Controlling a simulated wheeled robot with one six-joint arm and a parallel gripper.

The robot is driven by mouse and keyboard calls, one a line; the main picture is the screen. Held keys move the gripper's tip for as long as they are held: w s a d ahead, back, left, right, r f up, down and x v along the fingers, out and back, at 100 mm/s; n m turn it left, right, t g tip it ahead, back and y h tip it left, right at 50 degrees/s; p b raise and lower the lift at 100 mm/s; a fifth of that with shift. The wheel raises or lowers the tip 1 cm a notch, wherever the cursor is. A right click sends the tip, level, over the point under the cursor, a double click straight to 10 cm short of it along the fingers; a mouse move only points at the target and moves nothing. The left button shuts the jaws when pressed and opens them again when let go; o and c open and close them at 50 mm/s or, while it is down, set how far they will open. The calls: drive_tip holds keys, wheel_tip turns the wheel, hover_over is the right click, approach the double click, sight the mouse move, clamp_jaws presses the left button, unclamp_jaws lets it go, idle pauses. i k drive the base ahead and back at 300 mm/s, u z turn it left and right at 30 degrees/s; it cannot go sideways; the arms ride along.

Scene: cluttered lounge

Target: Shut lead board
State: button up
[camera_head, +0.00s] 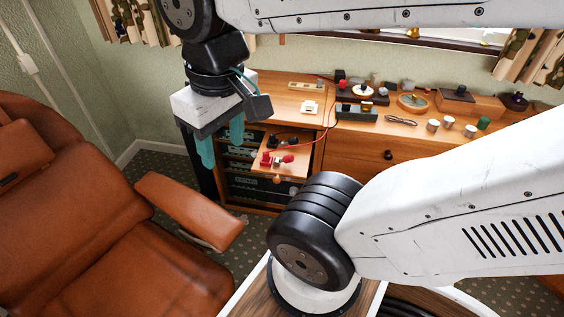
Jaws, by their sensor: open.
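The lead board (293,170) is a small wooden shelf standing out from the wooden cabinet, above the dark rack of equipment. Red and black plugs (277,159) sit on it, with a thin red lead running up to the cabinet top. A small round wooden knob (277,180) shows at its front edge. My gripper (221,146) has two teal fingers pointing down. They are apart, with nothing visible between them. It is left of the board in the picture, and no contact shows. My gripper hides part of the cabinet's left side.
The cabinet top (340,135) carries several small instruments, boxes and cups. A drawer front (375,165) is right of the board. A brown leather armchair (80,220) fills the left, its armrest (190,208) near the cabinet. Patterned carpet (165,175) shows between them.

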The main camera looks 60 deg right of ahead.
sight(298, 168)
drive_tip(key=u, duration=0.05)
drive_tip(key=k, duration=0.45)
drive_tip(key=z, duration=1.2)
drive_tip(key=i, duration=0.6)
drive_tip(key=u, duration=1.15)
